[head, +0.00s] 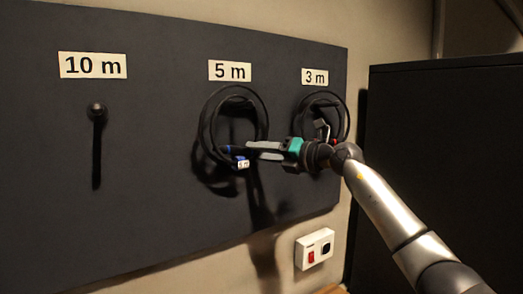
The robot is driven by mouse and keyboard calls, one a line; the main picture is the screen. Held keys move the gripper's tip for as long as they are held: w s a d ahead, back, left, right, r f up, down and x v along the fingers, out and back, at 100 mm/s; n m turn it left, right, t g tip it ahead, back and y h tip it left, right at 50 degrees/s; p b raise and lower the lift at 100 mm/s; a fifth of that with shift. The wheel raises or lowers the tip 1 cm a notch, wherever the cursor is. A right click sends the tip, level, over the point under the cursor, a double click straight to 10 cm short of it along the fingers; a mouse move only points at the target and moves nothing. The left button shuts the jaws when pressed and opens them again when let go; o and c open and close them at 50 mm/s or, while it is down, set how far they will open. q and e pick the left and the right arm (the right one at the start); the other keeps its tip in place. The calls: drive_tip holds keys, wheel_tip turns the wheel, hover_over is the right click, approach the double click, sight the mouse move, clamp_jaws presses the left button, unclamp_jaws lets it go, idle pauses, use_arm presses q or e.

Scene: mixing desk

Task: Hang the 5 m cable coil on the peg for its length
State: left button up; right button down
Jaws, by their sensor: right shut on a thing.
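The black 5 m cable coil (207,128) is in front of the dark board, just below the "5 m" label (230,70). Its small tag (242,163) reads 5 m and shows at the coil's lower edge. My right gripper (236,151) reaches in from the right and is shut on the lower part of the coil. The 5 m peg does not show clearly, so I cannot tell whether the coil is around it or only in front of it. My left gripper is not in view.
Another black coil (346,115) hangs below the "3 m" label (314,77), close behind my right arm. The peg (97,112) below the "10 m" label (92,65) is bare. A white switch box (314,249) is on the wall below. A dark cabinet (450,130) stands at right.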

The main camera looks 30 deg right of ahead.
drive_tip(key=shift+f, duration=0.1)
idle(0.3)
drive_tip(key=c, duration=0.6)
unclamp_jaws()
drive_tip(key=shift+w, duration=0.1)
drive_tip(key=shift+o, duration=1.2)
drive_tip(key=shift+f, duration=0.2)
drive_tip(key=o, duration=0.4)
drive_tip(key=shift+r, duration=0.1)
drive_tip(key=shift+c, duration=0.2)
drive_tip(key=shift+s+d+b, duration=0.2)
drive_tip(key=shift+s+b, duration=0.35)
drive_tip(key=shift+s, duration=0.75)
drive_tip(key=shift+s+d+b, duration=0.15)
drive_tip(key=shift+s+b, duration=0.4)
drive_tip(key=shift+s, duration=0.75)
drive_tip(key=shift+s+d+b, duration=0.2)
drive_tip(key=shift+s+b, duration=0.6)
drive_tip(key=shift+s, duration=0.4)
drive_tip(key=shift+s+d+b, duration=0.15)
drive_tip(key=shift+s+b, duration=0.65)
drive_tip(key=shift+s, duration=0.4)
